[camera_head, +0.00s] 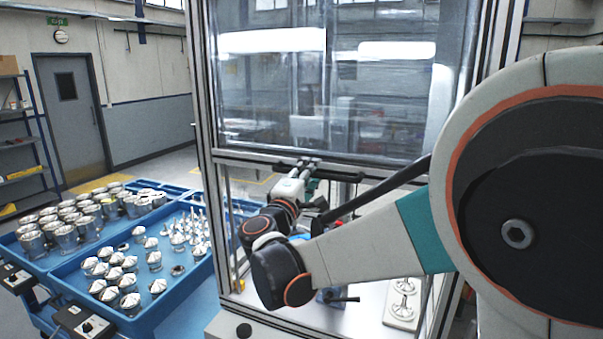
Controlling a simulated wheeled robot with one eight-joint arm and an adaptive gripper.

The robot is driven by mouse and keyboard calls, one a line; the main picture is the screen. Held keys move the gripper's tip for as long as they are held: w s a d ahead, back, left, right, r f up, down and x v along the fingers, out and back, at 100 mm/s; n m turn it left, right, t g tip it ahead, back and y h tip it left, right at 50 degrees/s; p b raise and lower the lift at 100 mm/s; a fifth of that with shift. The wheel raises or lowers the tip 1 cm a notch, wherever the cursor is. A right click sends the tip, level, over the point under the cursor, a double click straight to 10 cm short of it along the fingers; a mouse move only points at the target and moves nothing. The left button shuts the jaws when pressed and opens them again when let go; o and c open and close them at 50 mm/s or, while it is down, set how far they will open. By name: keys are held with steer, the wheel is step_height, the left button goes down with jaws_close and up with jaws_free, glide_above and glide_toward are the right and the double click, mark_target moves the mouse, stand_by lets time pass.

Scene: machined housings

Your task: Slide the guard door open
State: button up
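The guard door (335,85) is a large clear panel with reflections, in an aluminium frame. It covers the upper part of the machine enclosure. Its lower rail (245,157) runs across the enclosure, and the space below it looks open. My arm reaches from the right across the front of the enclosure. My gripper (311,163) is small in view, at a dark horizontal bar along the door's lower edge. I cannot tell whether its fingers touch or hold the bar. My wrist hides part of the space below the door.
A blue tray (195,284) with shiny metal parts stands left of the enclosure, with cup-like parts in another tray behind. Inside, a pale plate (399,322) with metal parts lies on the white work surface. Aluminium posts (207,150) bound the enclosure.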

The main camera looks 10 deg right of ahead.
jaws_close()
steer(key=shift+f, duration=0.15)
step_height(320, 180, down, 9)
steer(key=b, duration=0.6)
steer(key=shift+r, duration=0.2)
steer(key=shift+w, duration=0.1)
jaws_free()
